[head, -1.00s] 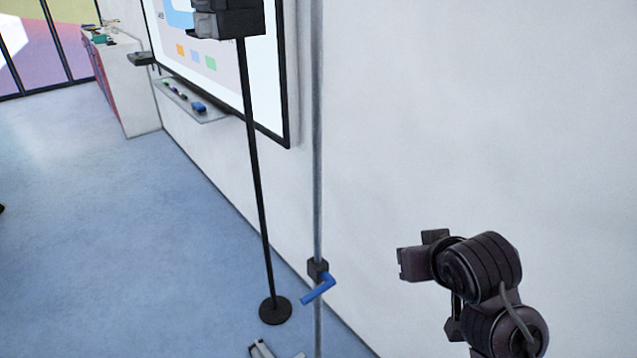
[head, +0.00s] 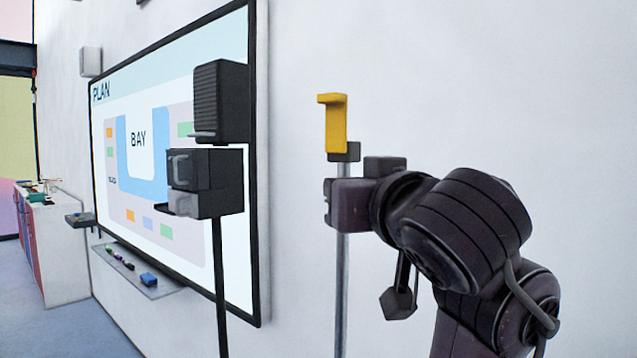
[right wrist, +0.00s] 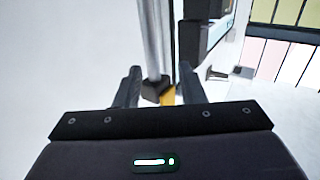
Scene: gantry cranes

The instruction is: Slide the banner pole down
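The banner pole (head: 342,285) is a thin grey upright tube near the white wall. A yellow hook-shaped piece (head: 336,125) tops it, above a dark collar (head: 345,152). My right gripper (head: 343,190) is at the pole just below the collar and hides that stretch. In the right wrist view, the pole (right wrist: 154,38) runs between or just beyond the spread fingers of my right gripper (right wrist: 160,88), with visible gaps on both sides. The dark collar (right wrist: 155,88) and some yellow (right wrist: 169,97) show between the fingers. My left gripper is not in view.
A black stand (head: 221,285) carrying dark boxes (head: 205,180) stands left of the pole. Behind it, a wall board (head: 140,170) has a small ledge (head: 125,270) under it. A white cabinet (head: 60,255) is far left. The wall right of the pole is bare.

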